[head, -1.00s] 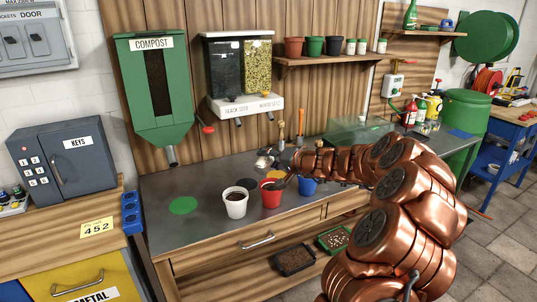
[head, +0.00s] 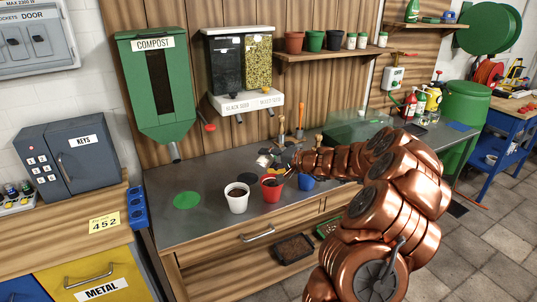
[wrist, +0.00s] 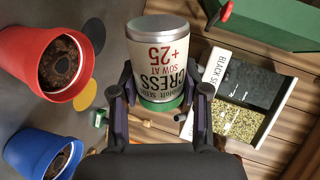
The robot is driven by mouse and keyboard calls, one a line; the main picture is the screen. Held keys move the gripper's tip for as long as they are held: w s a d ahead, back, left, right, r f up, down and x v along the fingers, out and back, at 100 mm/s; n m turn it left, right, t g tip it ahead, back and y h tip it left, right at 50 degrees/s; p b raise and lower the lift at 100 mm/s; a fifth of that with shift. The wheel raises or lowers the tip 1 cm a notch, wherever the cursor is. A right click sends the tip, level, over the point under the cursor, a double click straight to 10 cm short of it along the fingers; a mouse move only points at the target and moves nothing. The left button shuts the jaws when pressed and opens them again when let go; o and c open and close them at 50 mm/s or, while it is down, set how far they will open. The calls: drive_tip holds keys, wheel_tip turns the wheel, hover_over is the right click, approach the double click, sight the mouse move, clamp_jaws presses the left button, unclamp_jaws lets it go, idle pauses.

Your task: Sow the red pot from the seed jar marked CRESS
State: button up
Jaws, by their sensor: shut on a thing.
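My gripper (wrist: 159,92) is shut on a jar (wrist: 158,60) with a cream label, a grey end and a green band at the other end. In the head view my gripper (head: 289,168) is just behind and to the right of the red pot (head: 266,192); the jar is hard to make out there. The red pot also shows in the wrist view (wrist: 43,45), left of and apart from the jar, with dark soil and a hollow in it.
A white pot (head: 236,202) with dark soil stands left of the red one, a blue pot (head: 307,183) right. A green disc (head: 187,200) lies on the bench. Compost (head: 155,95) and seed dispensers (head: 254,100) hang behind. Tools stand upright behind my gripper.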

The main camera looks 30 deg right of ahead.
drive_tip(key=shift+a+f+m+g+y+p, duration=0.1)
drive_tip(key=shift+f+m+g+y+p, duration=0.25)
drive_tip(key=shift+m+p, duration=1.05)
drive_tip(key=shift+p, duration=1.15)
drive_tip(key=shift+f+y+p, duration=0.1)
drive_tip(key=shift+y+p, duration=0.35)
drive_tip(key=shift+p, duration=0.25)
drive_tip(key=shift+f+m+p, duration=0.25)
drive_tip(key=shift+m+p, duration=0.2)
drive_tip(key=shift+m, duration=0.15)
drive_tip(key=shift+n+b, duration=0.4)
drive_tip(key=shift+b, duration=1.5)
drive_tip(key=shift+r+n+h+b, duration=0.2)
drive_tip(key=shift+n+b, duration=0.3)
drive_tip(key=shift+b, duration=1.4)
drive_tip(key=shift+r+n+h+b, duration=0.1)
drive_tip(key=shift+n+h+b, duration=0.3)
drive_tip(key=shift+b, duration=1.45)
drive_tip(key=shift+r+n+t+h+b, duration=0.3)
drive_tip(key=shift+n+b, duration=0.5)
drive_tip(key=shift+b, duration=1.65)
drive_tip(key=shift+r+n+t+h+b, duration=0.3)
drive_tip(key=shift+n+b, duration=0.5)
drive_tip(key=shift+b, duration=1.65)
drive_tip(key=shift+w+d+r+n+t+h+b, duration=0.2)
drive_tip(key=shift+n+b, duration=0.25)
drive_tip(key=shift+b, duration=1.1)
drive_tip(key=shift+s+d+r+n+t+h+b, duration=0.1)
drive_tip(key=shift+r+n+b, duration=0.25)
drive_tip(key=shift+b, duration=1.15)
